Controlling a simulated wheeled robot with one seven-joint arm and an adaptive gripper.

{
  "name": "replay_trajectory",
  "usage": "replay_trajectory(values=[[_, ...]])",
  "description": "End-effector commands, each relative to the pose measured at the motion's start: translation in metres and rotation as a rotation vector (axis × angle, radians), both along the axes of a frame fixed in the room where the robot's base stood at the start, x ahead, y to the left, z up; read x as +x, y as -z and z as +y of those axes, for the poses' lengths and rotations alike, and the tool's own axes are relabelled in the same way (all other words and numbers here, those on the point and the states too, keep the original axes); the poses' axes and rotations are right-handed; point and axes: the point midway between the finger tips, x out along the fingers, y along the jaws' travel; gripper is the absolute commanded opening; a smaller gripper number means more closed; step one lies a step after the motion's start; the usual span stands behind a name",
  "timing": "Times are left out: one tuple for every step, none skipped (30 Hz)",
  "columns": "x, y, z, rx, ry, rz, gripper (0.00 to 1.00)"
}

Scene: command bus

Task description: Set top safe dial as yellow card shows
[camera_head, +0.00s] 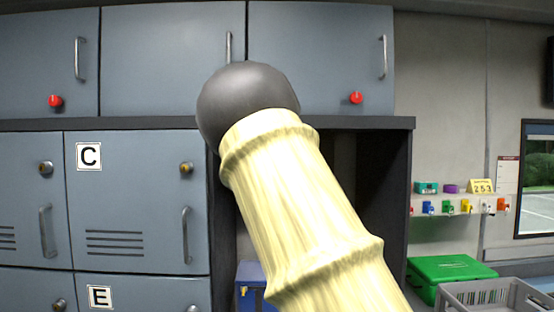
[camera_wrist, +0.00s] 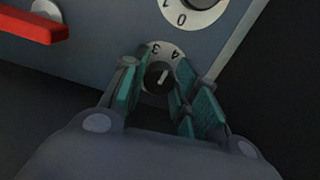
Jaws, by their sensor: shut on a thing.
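The yellow card (camera_head: 481,186) stands on the right shelf in the head view and reads 253. In the wrist view, my gripper (camera_wrist: 158,76) has its green-padded fingers on either side of a small dark dial knob (camera_wrist: 159,79), shut on it. The knob has a pale pointer line. Its white ring (camera_wrist: 165,49) shows an inverted 3 and 4; the rest is hidden by the fingers. Another dial (camera_wrist: 194,13), cut by the top edge, shows an inverted 0 and 1. Both sit on a blue-grey panel (camera_wrist: 105,35). My arm hides my gripper in the head view.
A red handle (camera_wrist: 30,26) sticks out at the wrist view's upper left. In the head view are grey-blue lockers (camera_head: 135,200), a partly hidden blue box (camera_head: 250,277), a green case (camera_head: 450,268) and a grey crate (camera_head: 490,293). Several coloured items hang below the shelf.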

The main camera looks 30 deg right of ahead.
Motion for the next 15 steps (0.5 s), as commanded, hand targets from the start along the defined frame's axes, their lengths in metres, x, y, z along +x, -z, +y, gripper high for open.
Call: replay_trajectory(values=[[-0.0002,0.0002,0.0002,-0.038,0.000,0.021,0.06],[-0.0002,0.0002,0.0002,-0.062,0.000,0.035,0.06],[-0.0003,0.0002,0.0003,-0.094,0.000,0.055,0.06],[-0.0002,0.0002,0.0004,-0.119,0.000,0.070,0.06],[-0.0002,0.0003,0.0004,-0.143,0.000,0.086,0.06],[-0.0002,0.0002,0.0005,-0.175,0.000,0.105,0.06],[-0.0002,0.0002,0.0003,-0.200,-0.001,0.120,0.06],[-0.0003,0.0001,0.0001,-0.224,-0.001,0.135,0.06],[-0.0004,0.0000,0.0000,-0.257,0.000,0.155,0.06],[-0.0005,0.0000,-0.0002,-0.282,0.000,0.170,0.06],[-0.0004,0.0000,-0.0002,-0.305,0.000,0.185,0.06],[-0.0003,0.0000,-0.0001,-0.339,-0.001,0.205,0.06],[-0.0002,0.0000,0.0000,-0.363,-0.001,0.220,0.06],[0.0000,0.0001,0.0001,-0.386,-0.001,0.234,0.06],[0.0000,0.0001,0.0002,-0.421,-0.001,0.255,0.06]])
